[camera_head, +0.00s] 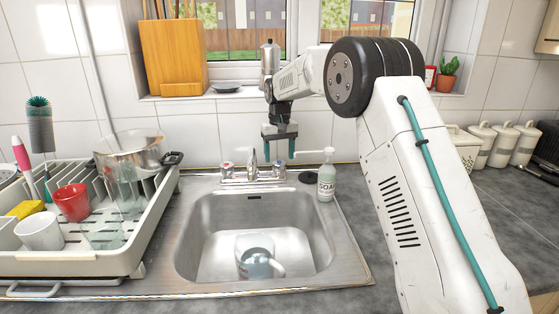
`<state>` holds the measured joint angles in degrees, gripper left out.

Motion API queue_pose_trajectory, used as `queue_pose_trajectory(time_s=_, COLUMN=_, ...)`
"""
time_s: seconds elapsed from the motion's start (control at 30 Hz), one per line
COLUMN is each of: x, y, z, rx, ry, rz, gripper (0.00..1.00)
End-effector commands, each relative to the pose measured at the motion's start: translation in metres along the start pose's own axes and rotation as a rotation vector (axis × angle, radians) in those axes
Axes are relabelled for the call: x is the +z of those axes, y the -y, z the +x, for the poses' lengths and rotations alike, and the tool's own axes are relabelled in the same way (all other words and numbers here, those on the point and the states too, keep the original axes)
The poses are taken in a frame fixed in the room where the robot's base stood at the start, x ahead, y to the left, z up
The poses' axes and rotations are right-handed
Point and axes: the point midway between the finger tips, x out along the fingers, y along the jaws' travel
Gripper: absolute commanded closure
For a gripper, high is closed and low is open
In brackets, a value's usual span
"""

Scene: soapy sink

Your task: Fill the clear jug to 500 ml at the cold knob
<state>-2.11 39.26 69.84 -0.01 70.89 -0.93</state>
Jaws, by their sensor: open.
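The clear jug (257,252) is in the sink basin, near its middle, with its handle toward the lower right. I cannot read its marks or tell how much water it holds. The chrome tap (253,170) stands behind the basin. One knob (227,168) with a reddish mark is on its left, and another knob (279,168) is on its right. The right knob's colour is too small to be sure of. My gripper (280,152) is open and empty, with teal fingers pointing down, just above and behind the right knob in the picture. I see no clear contact.
A soap pump bottle (327,180) stands right of the tap, its nozzle near my gripper. A dish rack (130,245) with a pot, cups and glasses fills the left counter. A moka pot (269,62) stands on the windowsill. The right counter has white canisters (503,142).

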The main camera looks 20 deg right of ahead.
Motion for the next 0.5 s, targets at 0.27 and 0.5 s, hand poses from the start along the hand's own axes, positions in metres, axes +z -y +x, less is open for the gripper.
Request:
queue_pose_trajectory(time_s=0.27, x=-0.001, y=-0.001, z=-0.043, rx=0.0, ry=-0.002, rz=0.001, gripper=0.35)
queue_pose_trajectory(time_s=0.5, x=0.0, y=-0.001, z=-0.051, rx=0.0, ry=0.0, rz=0.001, gripper=0.35)
